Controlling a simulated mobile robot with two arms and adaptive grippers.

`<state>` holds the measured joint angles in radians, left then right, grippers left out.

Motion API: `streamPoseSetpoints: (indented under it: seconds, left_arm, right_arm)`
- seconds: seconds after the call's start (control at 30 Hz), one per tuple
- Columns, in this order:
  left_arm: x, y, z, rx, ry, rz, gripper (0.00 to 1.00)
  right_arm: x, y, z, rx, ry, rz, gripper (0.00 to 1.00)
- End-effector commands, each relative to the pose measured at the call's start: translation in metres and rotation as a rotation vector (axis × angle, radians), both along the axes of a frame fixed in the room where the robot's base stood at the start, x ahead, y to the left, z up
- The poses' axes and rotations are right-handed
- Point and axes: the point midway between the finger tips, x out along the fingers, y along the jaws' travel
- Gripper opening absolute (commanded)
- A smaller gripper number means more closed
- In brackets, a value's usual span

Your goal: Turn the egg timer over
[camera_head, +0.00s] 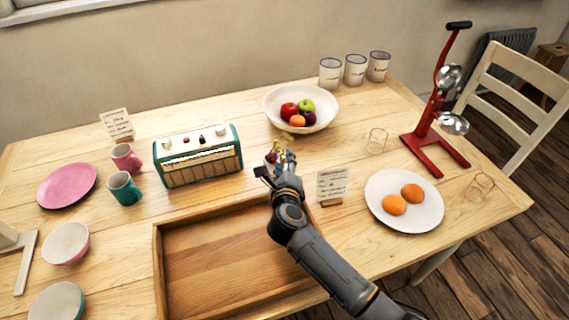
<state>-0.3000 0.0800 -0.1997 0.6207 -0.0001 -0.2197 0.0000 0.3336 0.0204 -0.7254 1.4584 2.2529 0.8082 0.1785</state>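My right gripper (275,168) reaches in from the lower right and hangs over the table between the radio and the small sign. A small reddish and pale thing (272,156) shows at its fingertips. It may be the egg timer, but the fingers hide most of it, and I cannot tell whether they are closed on it or only beside it. No other egg timer can be made out. My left gripper is not in view.
A wooden tray (157,262) lies below my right arm. Around the gripper stand a green radio (199,163), a white fruit bowl (330,97), a sign (332,184), a plate with two oranges (420,222), a small glass (377,141) and a red juice press (430,128).

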Motion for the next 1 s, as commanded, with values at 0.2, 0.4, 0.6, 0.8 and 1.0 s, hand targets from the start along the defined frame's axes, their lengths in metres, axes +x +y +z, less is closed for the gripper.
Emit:
streamPoseSetpoints:
  seconds: [0.2, 0.4, 0.6, 0.8, 1.0]
  left_arm:
    - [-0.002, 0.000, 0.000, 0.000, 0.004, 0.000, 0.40]
    - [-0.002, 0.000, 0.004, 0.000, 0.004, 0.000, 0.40]
    - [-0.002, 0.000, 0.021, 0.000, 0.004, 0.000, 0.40]
    - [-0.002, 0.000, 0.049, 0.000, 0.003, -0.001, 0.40]
    - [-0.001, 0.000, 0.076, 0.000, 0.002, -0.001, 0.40]
  right_arm:
    - [0.000, 0.000, 0.000, 0.000, 0.000, 0.000, 0.00]
    - [0.000, 0.000, 0.001, 0.013, 0.005, 0.000, 0.00]
    - [-0.001, -0.001, 0.005, 0.086, 0.032, -0.001, 0.00]
    - [-0.001, -0.002, 0.008, 0.220, 0.076, -0.002, 0.00]
    - [0.000, -0.003, 0.008, 0.363, 0.124, -0.003, 0.00]
